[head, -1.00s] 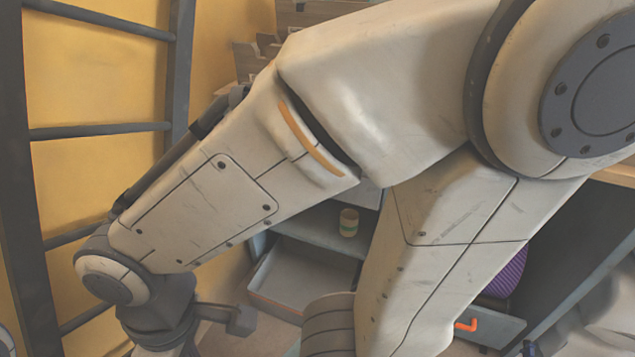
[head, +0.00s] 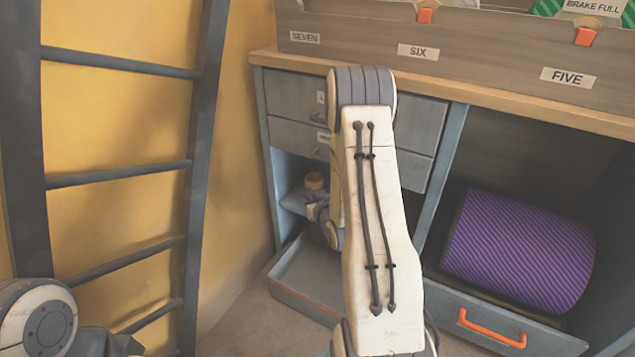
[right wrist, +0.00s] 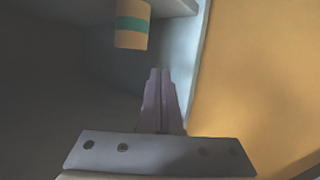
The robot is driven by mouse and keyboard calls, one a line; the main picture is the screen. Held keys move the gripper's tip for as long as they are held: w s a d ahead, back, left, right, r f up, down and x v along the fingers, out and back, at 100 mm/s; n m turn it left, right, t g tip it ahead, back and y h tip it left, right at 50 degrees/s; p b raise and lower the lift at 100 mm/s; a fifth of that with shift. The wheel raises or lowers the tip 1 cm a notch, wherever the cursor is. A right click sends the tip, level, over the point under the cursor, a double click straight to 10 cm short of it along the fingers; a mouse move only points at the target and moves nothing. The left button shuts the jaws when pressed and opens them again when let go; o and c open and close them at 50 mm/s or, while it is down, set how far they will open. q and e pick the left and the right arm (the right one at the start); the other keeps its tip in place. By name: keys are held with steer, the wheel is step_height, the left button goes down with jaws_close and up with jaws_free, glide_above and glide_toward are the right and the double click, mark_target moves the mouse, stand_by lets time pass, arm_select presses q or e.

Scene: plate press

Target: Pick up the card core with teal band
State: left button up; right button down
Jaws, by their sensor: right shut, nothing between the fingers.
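In the head view the right gripper (head: 317,207) is small and partly hidden by my wrist, just below the core. My left gripper is not in view.
The shelf (right wrist: 175,7) edge and a pale cabinet side are close to the gripper. An open low drawer (head: 300,285) lies below. A purple striped roll (head: 518,250) sits in the right bay. A ladder (head: 205,120) stands at the left before the yellow wall.

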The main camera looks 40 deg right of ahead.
steer(key=m+t+h, duration=0.1)
steer(key=h, duration=0.1)
glide_toward(319, 176)
steer(key=shift+m, duration=0.3)
steer(key=w+b, duration=0.1)
steer(key=w, duration=0.1)
steer(key=w+d+r+b, duration=0.1)
steer(key=w+b, duration=0.1)
steer(key=w, duration=0.1)
steer(key=w+d+r+b, duration=0.1)
steer(key=w+b, duration=0.1)
steer(key=shift+w+d, duration=0.1)
steer(key=shift+w, duration=0.15)
steer(key=shift+s+f+b, duration=0.15)
steer(key=shift+f+b, duration=0.2)
steer(key=shift+b, duration=0.2)
steer(key=shift+f, duration=0.35)
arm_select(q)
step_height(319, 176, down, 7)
arm_select(e)
steer(key=shift+s+f, duration=0.1)
